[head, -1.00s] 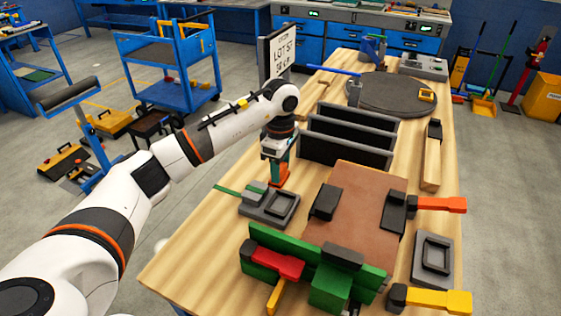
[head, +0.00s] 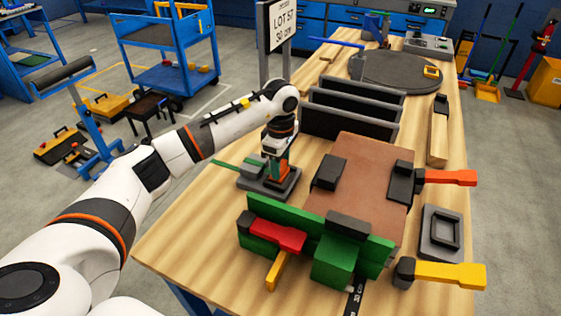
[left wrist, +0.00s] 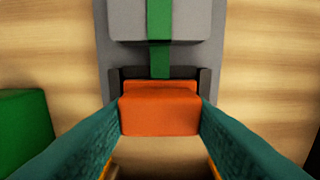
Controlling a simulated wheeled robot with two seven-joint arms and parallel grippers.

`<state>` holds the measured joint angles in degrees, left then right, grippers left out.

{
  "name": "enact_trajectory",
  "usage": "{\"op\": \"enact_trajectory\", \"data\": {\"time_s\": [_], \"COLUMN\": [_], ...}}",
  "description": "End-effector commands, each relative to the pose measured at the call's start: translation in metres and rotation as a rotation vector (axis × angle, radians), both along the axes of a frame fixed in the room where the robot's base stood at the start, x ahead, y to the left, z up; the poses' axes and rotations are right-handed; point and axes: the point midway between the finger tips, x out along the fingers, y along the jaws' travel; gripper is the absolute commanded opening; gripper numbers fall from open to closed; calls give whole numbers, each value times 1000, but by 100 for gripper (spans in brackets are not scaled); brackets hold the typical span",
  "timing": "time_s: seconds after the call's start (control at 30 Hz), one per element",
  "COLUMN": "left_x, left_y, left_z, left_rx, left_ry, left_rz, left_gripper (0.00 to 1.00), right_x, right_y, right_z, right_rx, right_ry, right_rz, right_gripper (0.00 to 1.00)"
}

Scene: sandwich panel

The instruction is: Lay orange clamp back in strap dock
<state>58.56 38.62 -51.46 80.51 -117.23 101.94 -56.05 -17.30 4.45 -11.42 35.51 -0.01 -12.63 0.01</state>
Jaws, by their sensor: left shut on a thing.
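My left gripper (head: 277,174) points down and is shut on the orange clamp (left wrist: 160,112), which shows as an orange block between the teal fingers. In the head view the orange piece (head: 278,172) is low over the pocket of the grey strap dock (head: 254,184). In the left wrist view the clamp lines up with the dark-walled pocket (left wrist: 205,78), and the green strap (left wrist: 159,40) runs over the dock's raised block just beyond. I cannot tell whether the clamp rests on the pocket floor. My right gripper is out of view.
A brown panel (head: 370,180) with dark clamps lies right of the dock. A green fence (head: 320,240) with a red-handled clamp (head: 278,235) stands in front. Black upright slots (head: 350,112) stand behind. An empty grey dock (head: 428,236) is at the right edge.

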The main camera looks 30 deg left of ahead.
Motion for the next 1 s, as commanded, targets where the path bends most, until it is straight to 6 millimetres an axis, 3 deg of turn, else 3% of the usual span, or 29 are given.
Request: {"op": "enact_trajectory", "data": {"time_s": [0.73, 0.77, 0.8, 0.9, 1.0], "left_x": [0, 0, 0, 0, 0], "left_y": [-3, -3, -3, -3, -3], "left_z": [1, 1, 1, 1, 0], "left_rx": [-1, -1, 0, 0, 0], "left_ry": [-1, -1, -1, -1, -1], "left_rz": [1, 1, 1, 1, 1], "left_gripper": [21, 48, 55, 70, 70], "right_x": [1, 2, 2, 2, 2], "right_y": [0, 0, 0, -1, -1], "right_z": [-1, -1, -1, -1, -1], "right_rx": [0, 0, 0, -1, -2], "right_ry": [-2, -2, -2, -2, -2], "right_rz": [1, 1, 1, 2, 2], "right_gripper": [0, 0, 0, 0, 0]}}
